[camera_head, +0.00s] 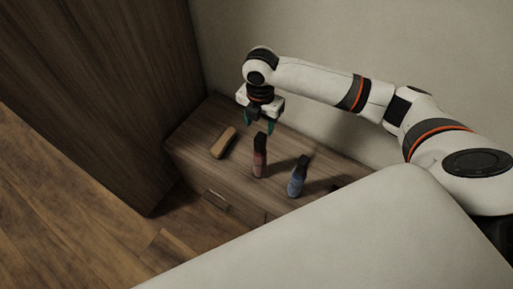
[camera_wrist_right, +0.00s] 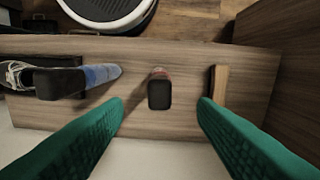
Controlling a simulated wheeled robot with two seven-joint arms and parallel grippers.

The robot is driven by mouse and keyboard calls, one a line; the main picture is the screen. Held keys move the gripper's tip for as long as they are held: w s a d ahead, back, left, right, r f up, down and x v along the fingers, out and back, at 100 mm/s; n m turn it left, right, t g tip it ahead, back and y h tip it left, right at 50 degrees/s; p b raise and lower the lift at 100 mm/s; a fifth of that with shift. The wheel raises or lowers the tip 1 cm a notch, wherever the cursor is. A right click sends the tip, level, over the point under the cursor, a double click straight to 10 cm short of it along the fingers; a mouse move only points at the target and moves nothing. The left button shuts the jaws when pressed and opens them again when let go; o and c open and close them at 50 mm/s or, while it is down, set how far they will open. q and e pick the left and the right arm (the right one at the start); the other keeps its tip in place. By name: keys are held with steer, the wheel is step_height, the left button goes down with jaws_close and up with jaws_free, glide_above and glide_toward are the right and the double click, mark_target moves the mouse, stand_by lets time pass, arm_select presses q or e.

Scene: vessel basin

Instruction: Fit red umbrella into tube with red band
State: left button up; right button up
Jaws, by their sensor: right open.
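A red upright object with a dark top, seemingly the red umbrella (camera_head: 260,164), stands on the wooden cabinet top. In the right wrist view the red umbrella (camera_wrist_right: 159,92) shows mostly as its dark top. My right gripper (camera_head: 259,117) is open and empty, above and behind it. In the wrist view its teal fingers (camera_wrist_right: 160,101) are spread, with the umbrella's top centred between and apart from them. A similar blue object (camera_head: 297,182) with a dark top stands to the right. I cannot make out a tube with a red band. My left gripper is not in view.
A tan and dark block (camera_head: 223,142) lies left of the red umbrella. The low cabinet (camera_head: 190,141) has a drawer front and stands against the wall, beside a tall wooden unit (camera_head: 130,90).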

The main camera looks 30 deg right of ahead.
mark_target(260, 136)
steer(key=f, duration=0.4)
steer(key=shift+s, duration=0.2)
steer(key=f, duration=0.4)
steer(key=shift+w+d+f, duration=0.15)
steer(key=shift+w+f, duration=0.1)
steer(key=shift+f, duration=0.1)
steer(key=shift+f+b, duration=0.3)
steer(key=shift+f, duration=0.15)
steer(key=shift+c, duration=1.3)
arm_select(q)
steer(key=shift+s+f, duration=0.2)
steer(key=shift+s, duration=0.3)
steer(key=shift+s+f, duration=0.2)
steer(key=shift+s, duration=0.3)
arm_select(e)
jaws_close()
